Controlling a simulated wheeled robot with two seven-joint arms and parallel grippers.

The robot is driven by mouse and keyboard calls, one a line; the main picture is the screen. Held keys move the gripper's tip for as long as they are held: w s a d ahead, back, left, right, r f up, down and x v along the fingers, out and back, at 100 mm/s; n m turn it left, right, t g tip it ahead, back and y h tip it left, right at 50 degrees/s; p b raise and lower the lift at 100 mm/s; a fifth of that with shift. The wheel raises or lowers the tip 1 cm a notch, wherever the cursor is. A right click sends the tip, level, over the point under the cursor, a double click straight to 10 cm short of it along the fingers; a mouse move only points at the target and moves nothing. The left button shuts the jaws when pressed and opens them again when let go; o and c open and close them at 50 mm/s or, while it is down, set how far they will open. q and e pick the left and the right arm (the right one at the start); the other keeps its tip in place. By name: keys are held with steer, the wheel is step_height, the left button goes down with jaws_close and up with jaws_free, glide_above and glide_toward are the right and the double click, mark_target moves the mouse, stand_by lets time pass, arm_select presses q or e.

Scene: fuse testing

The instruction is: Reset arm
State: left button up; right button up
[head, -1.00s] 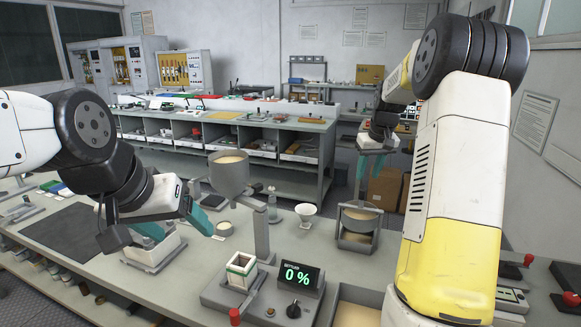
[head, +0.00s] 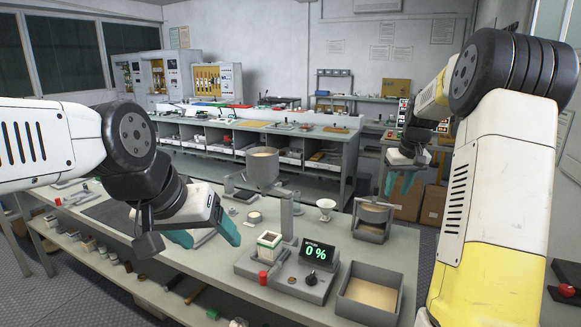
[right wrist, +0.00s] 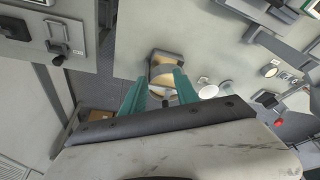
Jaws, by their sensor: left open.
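My left gripper (head: 207,237) is open and empty in the head view, its teal fingers spread in front of the workbench (head: 185,255). My right gripper (head: 399,182) is raised beyond the right side of the bench in the head view, with its teal fingers apart and nothing seen between them. The right wrist view also shows this right gripper (right wrist: 160,92) from behind, with its fingers apart over the bench area.
On the bench stand a hopper (head: 262,170), a tester reading 0 % (head: 316,252), a white-topped box (head: 270,243), a small white funnel (head: 326,207), a framed sieve (head: 373,215) and a tray of tan powder (head: 369,294). A second counter (head: 290,140) runs behind.

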steer(key=s+a+r+t, duration=0.1)
steer(key=s+a+r, duration=0.6)
steer(key=s, duration=0.2)
steer(key=s+a+t+y, duration=0.1)
steer(key=s+a, duration=0.4)
steer(key=s, duration=0.6)
steer(key=s+a+f+y, duration=0.1)
steer(key=s+a, duration=0.4)
steer(key=s, duration=0.7)
steer(key=shift+s+a+t, duration=0.2)
steer(key=shift+t, duration=0.2)
